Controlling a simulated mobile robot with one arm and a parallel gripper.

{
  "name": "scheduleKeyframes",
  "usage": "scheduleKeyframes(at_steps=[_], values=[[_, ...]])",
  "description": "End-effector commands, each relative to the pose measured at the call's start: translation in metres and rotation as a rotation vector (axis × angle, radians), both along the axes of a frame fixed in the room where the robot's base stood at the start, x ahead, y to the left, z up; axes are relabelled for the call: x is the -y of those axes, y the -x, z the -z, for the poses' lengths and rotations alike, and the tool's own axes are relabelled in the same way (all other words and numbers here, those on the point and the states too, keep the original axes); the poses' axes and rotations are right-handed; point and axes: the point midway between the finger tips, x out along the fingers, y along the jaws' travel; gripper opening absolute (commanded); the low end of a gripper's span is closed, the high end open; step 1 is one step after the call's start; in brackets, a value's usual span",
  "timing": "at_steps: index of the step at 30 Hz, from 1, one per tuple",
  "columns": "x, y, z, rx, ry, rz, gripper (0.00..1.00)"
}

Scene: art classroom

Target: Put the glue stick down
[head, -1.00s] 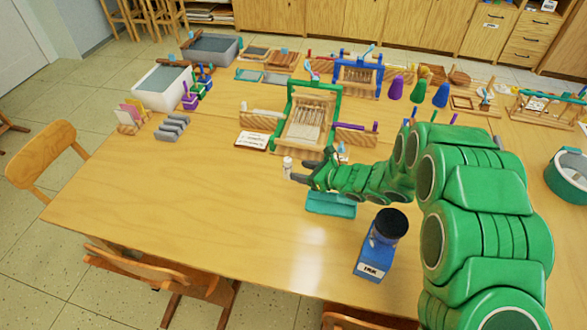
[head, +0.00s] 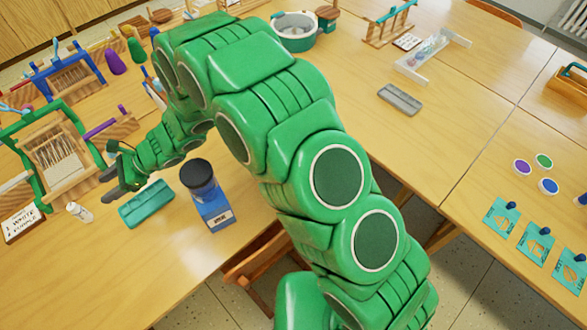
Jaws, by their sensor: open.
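The glue stick (head: 79,212), a small white cylinder, is at the left of the head view, near the front edge of the table. It is apart from my gripper (head: 110,172), which is to its upper right with its dark fingers spread and nothing between them. The glue stick appears to rest on the wooden table; I cannot tell whether it stands or lies.
A teal tray (head: 146,204) and a blue ink bottle with a black cap (head: 205,196) are right of the glue stick. A green-framed loom (head: 55,160) and a white label card (head: 20,223) are left. Bare tabletop lies in front of the glue stick.

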Motion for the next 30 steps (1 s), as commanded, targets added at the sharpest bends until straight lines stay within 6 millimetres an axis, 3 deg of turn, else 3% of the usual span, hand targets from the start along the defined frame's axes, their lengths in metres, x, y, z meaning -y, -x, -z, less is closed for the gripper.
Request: scheduleKeyframes(at_steps=[6, 15, 30], values=[[0.045, -0.01, -0.054, 0.113, -0.033, -0.093, 0.57], [0.116, -0.011, -0.111, 0.275, -0.048, -0.226, 0.57], [0.253, 0.004, -0.173, 0.533, 0.007, -0.446, 0.57]])
